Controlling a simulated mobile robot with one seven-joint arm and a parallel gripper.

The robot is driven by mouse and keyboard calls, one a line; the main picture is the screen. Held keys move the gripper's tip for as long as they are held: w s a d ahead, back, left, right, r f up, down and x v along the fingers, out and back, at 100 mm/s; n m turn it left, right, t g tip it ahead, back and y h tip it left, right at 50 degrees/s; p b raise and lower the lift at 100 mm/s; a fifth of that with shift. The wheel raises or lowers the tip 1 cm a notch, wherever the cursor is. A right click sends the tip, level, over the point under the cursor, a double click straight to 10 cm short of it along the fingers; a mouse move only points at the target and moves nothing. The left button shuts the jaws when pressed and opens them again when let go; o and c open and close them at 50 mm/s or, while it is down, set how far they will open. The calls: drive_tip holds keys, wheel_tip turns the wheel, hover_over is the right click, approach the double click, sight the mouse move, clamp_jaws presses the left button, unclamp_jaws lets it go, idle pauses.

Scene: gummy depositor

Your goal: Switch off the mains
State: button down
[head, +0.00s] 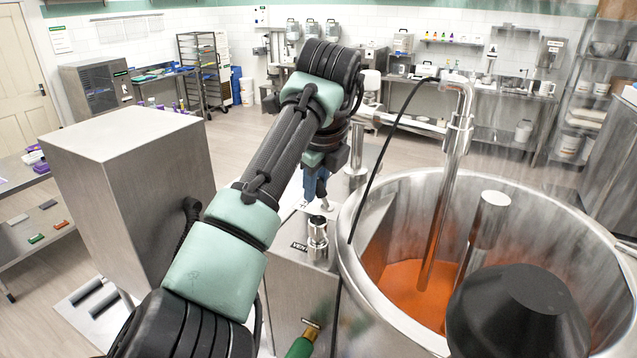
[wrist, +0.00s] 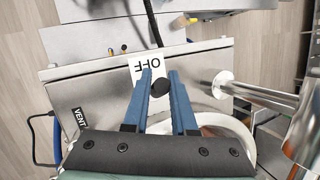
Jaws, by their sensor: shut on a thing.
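In the head view my gripper (head: 318,192) points down at the cabinet top, left of the big vat. The knob's lower part is hidden, and its turn position cannot be told.
A steel vat (head: 390,205) with orange liquid and upright pipes stands close on the right. A steel fitting (head: 317,238) by a VENT label (head: 299,246) is in front of my gripper. A tall steel box (head: 130,190) stands left. A black cable (head: 383,150) hangs nearby.

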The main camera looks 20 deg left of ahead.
idle(0.4)
drive_tip(key=c, duration=0.8)
unclamp_jaws()
drive_tip(key=shift+o, duration=0.2)
drive_tip(key=shift+r, duration=0.15)
drive_tip(key=b+v, duration=0.5)
drive_tip(key=v, duration=0.7)
drive_tip(key=shift+s+r, duration=0.2)
drive_tip(key=shift+r, duration=0.2)
drive_tip(key=shift+a, duration=0.1)
